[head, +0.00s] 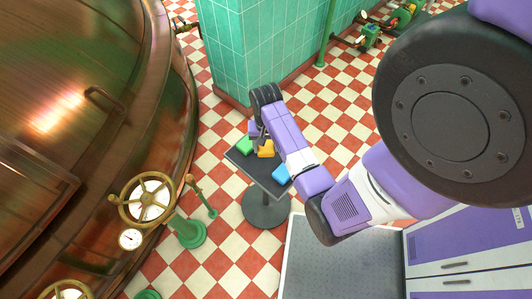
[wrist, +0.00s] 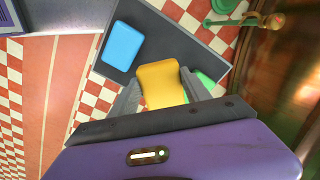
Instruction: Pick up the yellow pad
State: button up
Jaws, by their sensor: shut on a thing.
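The yellow pad (head: 266,149) is over the dark top of a small table (head: 268,183); I cannot tell whether it touches the top. In the wrist view the yellow pad (wrist: 162,85) sits between the two grey fingers of my gripper (wrist: 160,78), which is shut on it. A blue pad (head: 281,174) lies on the table near one end, and it also shows in the wrist view (wrist: 123,45). A green pad (head: 245,146) lies on the other side of the yellow one; in the wrist view it is partly hidden behind a finger (wrist: 207,82).
A large copper kettle (head: 70,110) with brass handwheels (head: 147,199) and green valve posts (head: 188,232) stands left of the table. A green tiled pillar (head: 240,50) stands behind it. Checkered floor (head: 335,120) is open to the right of my arm.

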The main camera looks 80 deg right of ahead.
aim_at(266, 148)
notch_tip(266, 148, up, 11)
dwell(0.4)
jog(key=shift+f, duration=0.1)
